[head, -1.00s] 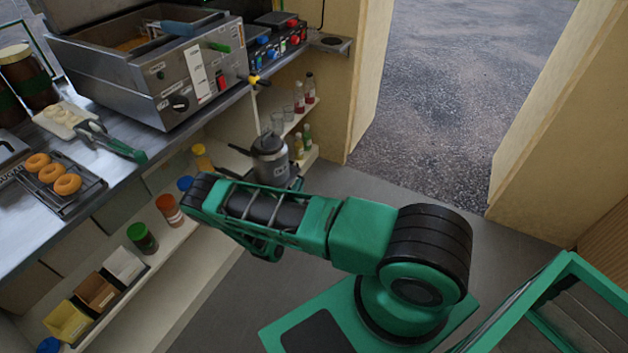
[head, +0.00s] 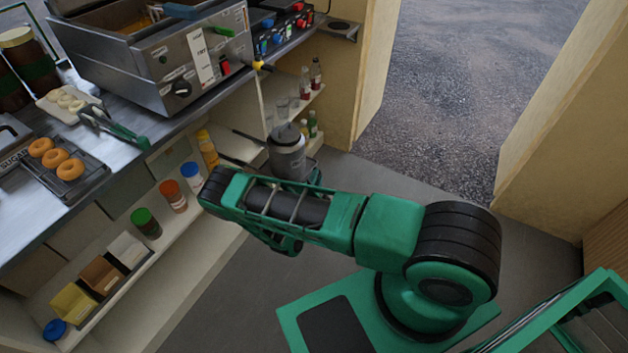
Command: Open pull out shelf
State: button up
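A long pale shelf (head: 200,243) runs under the steel counter on the left and carries jars and small boxes. No handle shows, and I cannot tell which shelf board pulls out. My green arm reaches left across the floor to a grey cylindrical wrist. My gripper (head: 236,147) points left from it, towards the shelving beneath the counter. Its two thin dark fingers appear apart, with nothing seen between them. They are close to the orange-yellow bottle (head: 207,149); touching cannot be judged. My forearm hides part of the shelf edge.
Jars with blue (head: 191,178), red (head: 173,196) and green lids (head: 146,223) stand on the shelf. A fryer (head: 150,55) and a doughnut tray (head: 63,168) sit on the counter. Glass bottles (head: 305,82) fill corner shelves. Grey floor and a doorway (head: 440,100) lie open at right.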

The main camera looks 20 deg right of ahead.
jog(key=shift+a, duration=0.15)
jog(key=shift+s+a, duration=0.15)
jog(key=shift+a, duration=0.05)
jog(key=v, duration=1)
jog(key=shift+s, duration=0.1)
